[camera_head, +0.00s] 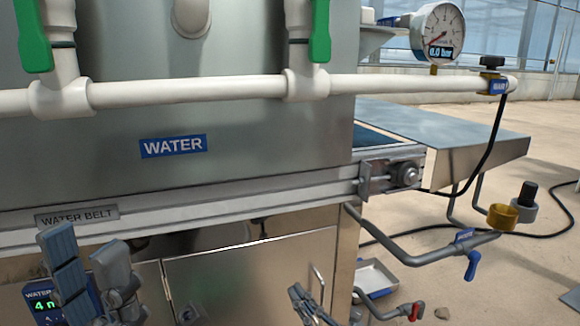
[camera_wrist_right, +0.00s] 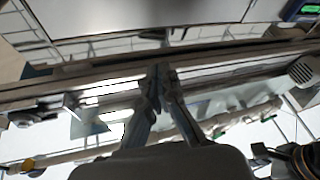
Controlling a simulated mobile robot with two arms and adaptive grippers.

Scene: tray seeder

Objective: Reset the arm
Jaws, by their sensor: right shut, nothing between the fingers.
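My left gripper (camera_head: 86,250) is at the lower left of the head view, in front of the steel machine. Its two grey fingers stand apart with nothing visible between them. My right gripper (camera_head: 304,294) is at the bottom middle of the head view, partly cut off by the frame edge, in front of the steel cabinet front. In the right wrist view its fingers (camera_wrist_right: 160,76) meet at the tips and hold nothing. That view looks upside down, with the machine's rail behind the fingers.
The steel machine with a blue WATER label (camera_head: 173,146) and belt rail (camera_head: 200,208) fills the left and middle. A white pipe (camera_head: 190,90) with green valve handles (camera_head: 320,32) and a pressure gauge (camera_head: 437,32) crosses above. A grey pipe with a blue valve (camera_head: 471,264) juts out right.

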